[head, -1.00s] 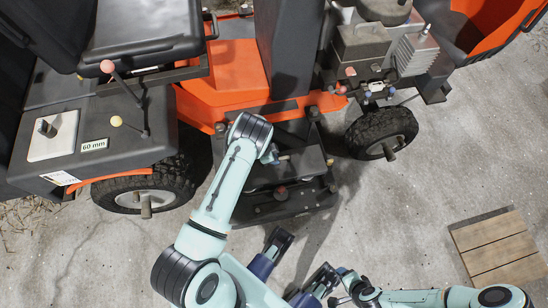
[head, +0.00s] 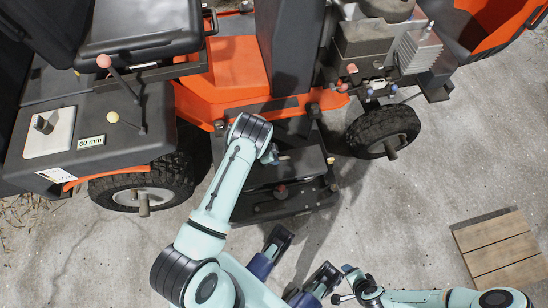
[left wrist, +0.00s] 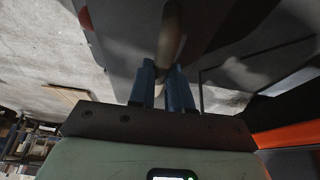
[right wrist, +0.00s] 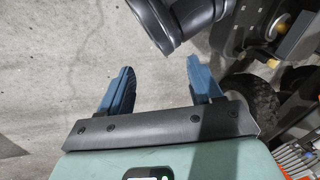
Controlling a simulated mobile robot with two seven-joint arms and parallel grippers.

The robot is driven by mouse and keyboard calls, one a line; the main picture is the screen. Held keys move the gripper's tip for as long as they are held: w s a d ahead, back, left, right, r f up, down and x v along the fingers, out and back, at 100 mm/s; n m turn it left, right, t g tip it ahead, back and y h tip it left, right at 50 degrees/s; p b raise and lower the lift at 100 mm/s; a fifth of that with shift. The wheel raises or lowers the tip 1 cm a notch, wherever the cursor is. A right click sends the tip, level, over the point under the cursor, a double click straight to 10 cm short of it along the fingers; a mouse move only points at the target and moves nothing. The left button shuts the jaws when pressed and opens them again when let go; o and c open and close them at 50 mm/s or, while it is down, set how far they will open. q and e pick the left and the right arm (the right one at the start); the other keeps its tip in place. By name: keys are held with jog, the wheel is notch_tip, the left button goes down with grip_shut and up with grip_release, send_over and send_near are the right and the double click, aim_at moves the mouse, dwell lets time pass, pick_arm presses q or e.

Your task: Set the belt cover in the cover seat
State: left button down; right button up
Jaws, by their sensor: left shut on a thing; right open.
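My left gripper (head: 275,155) reaches over the black mower deck. In the left wrist view its two blue fingers (left wrist: 162,76) are shut on a pale, blurred handle (left wrist: 170,42) in front of a large dark surface. This seems to be the belt cover, the black block (head: 298,166) beside the gripper in the head view. The dark deck (head: 292,206) lies under it. I cannot make out the cover seat, or whether the cover touches the deck. My right gripper (right wrist: 162,82) is open and empty above the concrete, away from the cover.
The orange mower body (head: 235,75) stands behind, with an engine (head: 372,42) at right. Wheels (head: 383,132) flank the deck. A side console (head: 85,140) with levers is at left. A wooden pallet (head: 497,246) lies at lower right. Concrete (head: 410,210) between is clear.

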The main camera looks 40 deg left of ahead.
pick_arm(q)
jog(key=shift+f+b, duration=0.95)
jog(key=shift+f, duration=0.3)
jog(key=shift+f+b, duration=1)
jog(key=shift+f, duration=0.3)
pick_arm(e)
notch_tip(320, 180, down, 6)
jog(key=s+d+g, duration=0.1)
jog(key=s+d, duration=0.1)
pick_arm(q)
jog(key=c, duration=1)
grip_release()
pick_arm(e)
jog(key=shift+s, duration=0.1)
